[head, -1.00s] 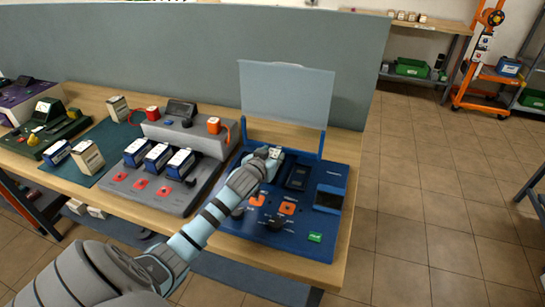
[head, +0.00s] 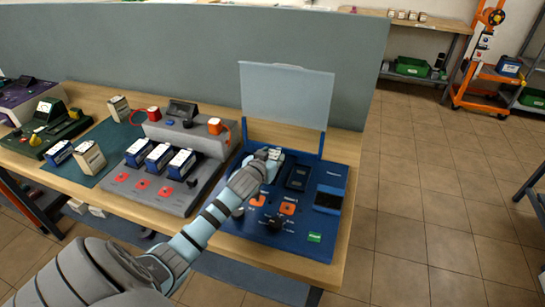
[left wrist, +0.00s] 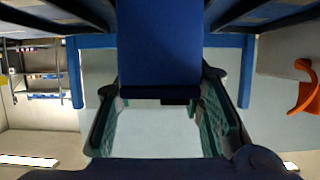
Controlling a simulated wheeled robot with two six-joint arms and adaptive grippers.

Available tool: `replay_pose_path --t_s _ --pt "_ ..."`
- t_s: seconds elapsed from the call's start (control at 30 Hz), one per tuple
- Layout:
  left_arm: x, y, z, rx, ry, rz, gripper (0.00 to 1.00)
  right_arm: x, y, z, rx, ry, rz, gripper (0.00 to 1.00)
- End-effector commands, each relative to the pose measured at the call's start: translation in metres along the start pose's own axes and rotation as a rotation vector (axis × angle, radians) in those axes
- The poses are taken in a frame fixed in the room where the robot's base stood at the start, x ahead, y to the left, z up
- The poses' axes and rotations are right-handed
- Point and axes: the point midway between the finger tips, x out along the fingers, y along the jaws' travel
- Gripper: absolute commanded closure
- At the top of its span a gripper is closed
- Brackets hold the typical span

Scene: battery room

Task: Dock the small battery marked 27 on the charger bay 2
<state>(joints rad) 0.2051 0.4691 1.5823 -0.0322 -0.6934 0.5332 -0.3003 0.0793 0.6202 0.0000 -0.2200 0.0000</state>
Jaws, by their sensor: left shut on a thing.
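The blue charger (head: 325,239) stands at the right end of the bench. An empty dark bay (head: 297,177) shows in its middle; bay numbers are too small to read. My left gripper (head: 268,153) is low over the charger's back left part, left of that bay. It is shut on a small battery, which shows as a blue block (left wrist: 160,45) between the fingers in the left wrist view. In the head view only a pale top (head: 275,153) shows at the fingertips. The mark 27 is not readable. Whether the battery touches the charger is hidden. My right gripper is not in view.
A clear upright panel (head: 286,95) rises behind the charger. A grey charger (head: 125,184) with several blue batteries stands to the left. A grey partition (head: 200,60) closes off the back.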

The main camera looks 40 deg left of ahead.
Motion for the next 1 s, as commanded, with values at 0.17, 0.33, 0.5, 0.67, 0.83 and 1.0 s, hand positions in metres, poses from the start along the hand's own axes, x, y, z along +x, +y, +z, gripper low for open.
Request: replay_pose_path --t_s 0.17,0.33,0.5,0.67,0.83,1.0 --pt "0.000 0.000 -0.002 0.000 0.004 0.001 1.00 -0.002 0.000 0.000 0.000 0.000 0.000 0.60" --pt "0.000 0.000 -0.002 0.000 0.004 0.001 1.00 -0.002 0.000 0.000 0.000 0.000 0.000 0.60" --pt "0.001 0.001 0.001 0.000 0.004 0.002 1.00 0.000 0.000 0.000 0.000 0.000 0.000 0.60" --pt "0.002 0.001 0.004 0.000 0.004 0.002 1.00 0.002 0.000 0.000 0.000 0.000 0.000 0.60" --pt "0.003 0.001 0.007 0.000 0.005 0.002 1.00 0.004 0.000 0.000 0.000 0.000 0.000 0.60" --pt "0.004 0.001 0.008 0.000 0.004 0.001 0.56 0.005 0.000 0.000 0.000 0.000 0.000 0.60"
